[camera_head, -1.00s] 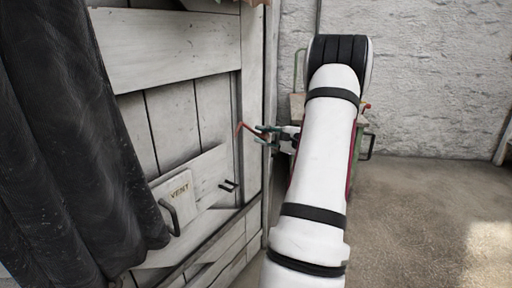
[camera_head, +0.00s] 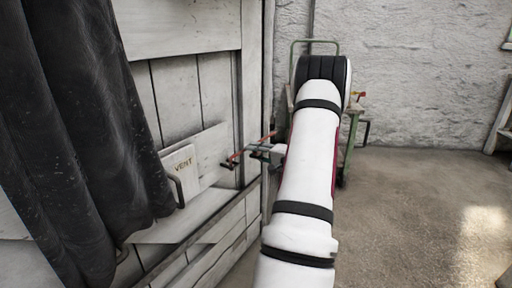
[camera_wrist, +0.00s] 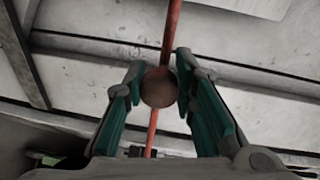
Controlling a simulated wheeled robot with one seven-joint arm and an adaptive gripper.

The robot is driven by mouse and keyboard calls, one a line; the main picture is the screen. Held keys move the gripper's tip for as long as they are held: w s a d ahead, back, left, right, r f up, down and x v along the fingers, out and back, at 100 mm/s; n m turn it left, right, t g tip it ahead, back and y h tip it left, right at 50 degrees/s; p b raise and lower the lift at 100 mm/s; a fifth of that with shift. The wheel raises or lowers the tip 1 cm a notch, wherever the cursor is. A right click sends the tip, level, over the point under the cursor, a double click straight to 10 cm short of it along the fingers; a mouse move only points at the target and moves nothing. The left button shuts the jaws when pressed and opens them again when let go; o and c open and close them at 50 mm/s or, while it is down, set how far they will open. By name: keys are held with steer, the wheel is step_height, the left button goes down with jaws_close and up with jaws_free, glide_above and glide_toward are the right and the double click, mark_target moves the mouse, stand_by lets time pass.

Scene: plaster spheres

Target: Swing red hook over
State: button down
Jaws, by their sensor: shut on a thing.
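The red hook (camera_head: 240,155) is a thin red rod beside the white plank door (camera_head: 212,105). Its left end lies at the small black bracket (camera_head: 228,164) on the door; I cannot tell whether it sits in the bracket or just over it. My gripper (camera_head: 264,151) is at the rod, partly hidden by my arm. In the wrist view the red rod (camera_wrist: 171,25) runs between my green-padded fingers, with a round brown knob (camera_wrist: 159,87) on it. My gripper (camera_wrist: 160,88) is shut on the hook at this knob.
A green-framed cart (camera_head: 350,150) stands behind my arm by the rough wall (camera_head: 430,75). The floor (camera_head: 420,210) at right is clear.

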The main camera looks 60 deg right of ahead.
steer(key=shift+f, duration=0.35)
steer(key=c, duration=1.3)
jaws_free()
steer(key=shift+s+r, duration=0.1)
steer(key=shift+s, duration=0.05)
steer(key=v, duration=1.1)
steer(key=shift+s, duration=0.35)
